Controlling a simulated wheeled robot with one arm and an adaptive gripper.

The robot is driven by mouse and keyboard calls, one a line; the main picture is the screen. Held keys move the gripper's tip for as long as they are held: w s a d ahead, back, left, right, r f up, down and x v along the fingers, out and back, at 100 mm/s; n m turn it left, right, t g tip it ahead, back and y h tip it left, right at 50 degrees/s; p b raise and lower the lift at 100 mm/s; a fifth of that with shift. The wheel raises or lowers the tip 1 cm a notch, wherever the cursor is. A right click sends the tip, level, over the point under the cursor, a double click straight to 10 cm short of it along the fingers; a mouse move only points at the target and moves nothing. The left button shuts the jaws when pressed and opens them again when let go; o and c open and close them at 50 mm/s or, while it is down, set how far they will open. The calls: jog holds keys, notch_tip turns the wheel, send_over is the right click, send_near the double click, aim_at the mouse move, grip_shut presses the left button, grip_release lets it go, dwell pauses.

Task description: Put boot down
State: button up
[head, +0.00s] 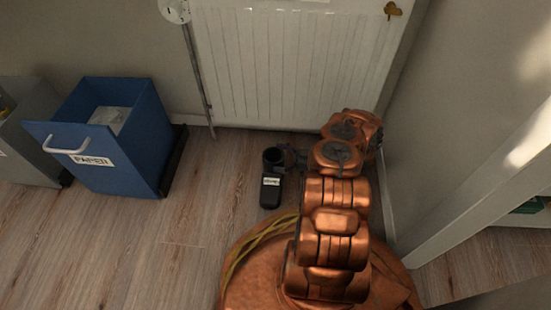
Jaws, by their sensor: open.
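A small black boot (270,190) with a white label on it stands upright on the wooden floor, in front of the radiator. Its dark round opening faces up at the end nearer the radiator. My gripper (284,157) is small and dark in this view, at the right side of the boot's upper part. It is open. Whether its fingers touch the boot cannot be told. My copper-coloured arm hides the floor to the right of the boot.
A white radiator (290,70) stands behind the boot, with a thin pipe (197,80) at its left. A blue paper bin (133,150) and a grey bin (28,150) are at the left. A wall is close on the right. Floor left of the boot is clear.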

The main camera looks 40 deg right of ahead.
jog(key=shift+r, duration=0.15)
jog(key=shift+s+d, duration=0.25)
jog(key=shift+d, duration=0.05)
jog(key=p+v, duration=0.3)
jog(key=v, duration=0.3)
jog(key=shift+s+d, duration=0.25)
jog(key=shift+d, duration=0.05)
